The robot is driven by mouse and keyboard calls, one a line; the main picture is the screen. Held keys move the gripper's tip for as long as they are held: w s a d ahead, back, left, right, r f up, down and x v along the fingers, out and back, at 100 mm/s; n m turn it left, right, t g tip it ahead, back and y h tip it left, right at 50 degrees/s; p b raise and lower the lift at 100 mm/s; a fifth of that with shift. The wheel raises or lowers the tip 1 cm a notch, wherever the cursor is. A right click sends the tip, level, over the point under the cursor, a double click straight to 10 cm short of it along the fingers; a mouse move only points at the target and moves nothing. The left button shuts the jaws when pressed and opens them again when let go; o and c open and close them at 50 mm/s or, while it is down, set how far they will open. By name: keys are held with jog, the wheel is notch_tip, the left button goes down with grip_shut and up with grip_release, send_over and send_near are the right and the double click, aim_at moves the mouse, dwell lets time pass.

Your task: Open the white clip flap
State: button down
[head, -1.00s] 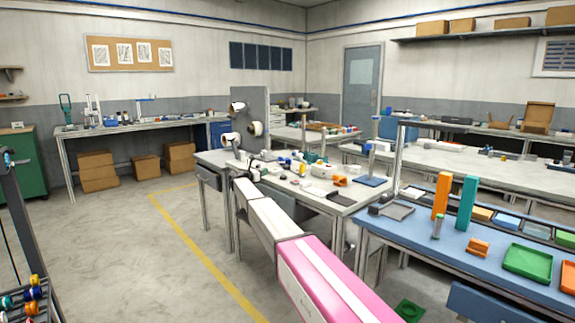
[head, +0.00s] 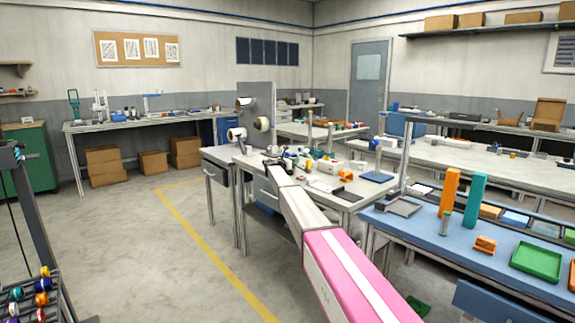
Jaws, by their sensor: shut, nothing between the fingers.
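I cannot pick out the white clip flap for certain at this size. A grey upright panel (head: 257,98) stands at the back left of the middle worktable (head: 345,188). It carries white reels: an upper one (head: 244,103), a lower one (head: 236,134) and a third at its right (head: 261,124). My gripper (head: 273,160) is small and dark at the far end of my pink and white arm. It is shut and holds nothing I can see. It appears over the left part of the worktable, below and right of the reels; its exact height is unclear.
Small parts crowd the worktable, with a white rounded object (head: 327,166), an orange piece (head: 346,176) and a blue stand base (head: 377,177). A blue bench (head: 415,232) with orange and teal blocks is at the right.

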aim_at(305, 153)
jog(key=w+d+r, duration=0.1)
jog(key=w+d, duration=0.1)
jog(key=d, duration=0.1)
jog(key=shift+w+r, duration=0.1)
jog(key=shift+r, duration=0.25)
jog(key=shift+w+d+r, duration=0.3)
jog(key=shift+d+r, duration=0.1)
jog(key=shift+r, duration=0.2)
jog(key=shift+r, duration=0.1)
jog(key=shift+d+r+y, duration=0.15)
jog(key=shift+y, duration=0.25)
